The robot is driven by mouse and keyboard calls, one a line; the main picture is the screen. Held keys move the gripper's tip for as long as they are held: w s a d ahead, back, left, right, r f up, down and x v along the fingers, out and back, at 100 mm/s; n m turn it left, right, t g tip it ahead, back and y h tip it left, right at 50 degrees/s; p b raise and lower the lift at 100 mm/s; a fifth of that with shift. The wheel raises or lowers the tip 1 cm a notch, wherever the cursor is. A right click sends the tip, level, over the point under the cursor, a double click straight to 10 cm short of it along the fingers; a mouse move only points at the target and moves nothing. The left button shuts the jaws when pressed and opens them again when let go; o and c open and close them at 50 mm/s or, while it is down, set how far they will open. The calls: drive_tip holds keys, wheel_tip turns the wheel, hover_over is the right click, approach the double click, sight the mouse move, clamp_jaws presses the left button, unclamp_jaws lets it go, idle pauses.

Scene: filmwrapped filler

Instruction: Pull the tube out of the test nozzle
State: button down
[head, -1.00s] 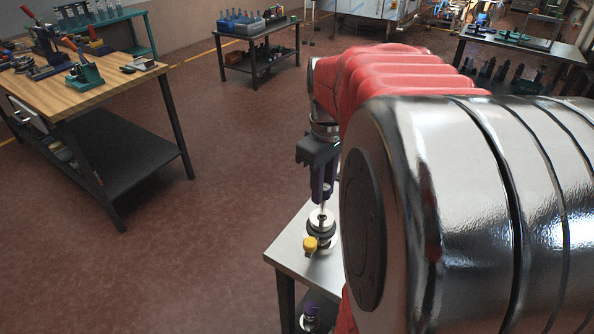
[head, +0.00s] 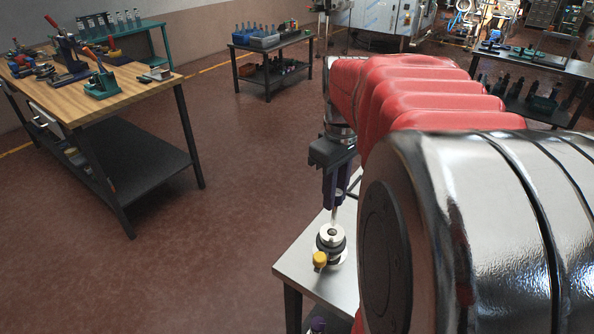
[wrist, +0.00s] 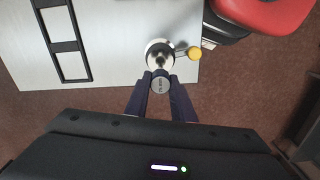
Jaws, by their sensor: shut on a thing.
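My gripper (head: 335,190) points down above the test nozzle and is shut on the tube. A short pale length of the tube (head: 333,216) shows below the fingers. The wrist view shows the tube's round grey end (wrist: 159,85) between the dark purple fingertips. The test nozzle (head: 331,241) is a round metal fitting with a dark ring, on a grey table. It also shows in the wrist view (wrist: 158,50), just beyond the tube end. I cannot tell whether the tube's lower tip is still inside the nozzle or just clear of it.
A yellow knob (head: 320,259) sticks out at the nozzle's side. The grey table (head: 300,262) carries a black frame with openings (wrist: 66,46). A wooden workbench (head: 110,97) with tools stands at the left. Open floor lies between the tables.

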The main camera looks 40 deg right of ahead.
drive_tip(key=shift+r, duration=0.25)
drive_tip(key=shift+r, duration=0.35)
drive_tip(key=shift+r, duration=0.35)
drive_tip(key=shift+r, duration=0.35)
drive_tip(key=shift+r, duration=0.35)
drive_tip(key=shift+r, duration=0.3)
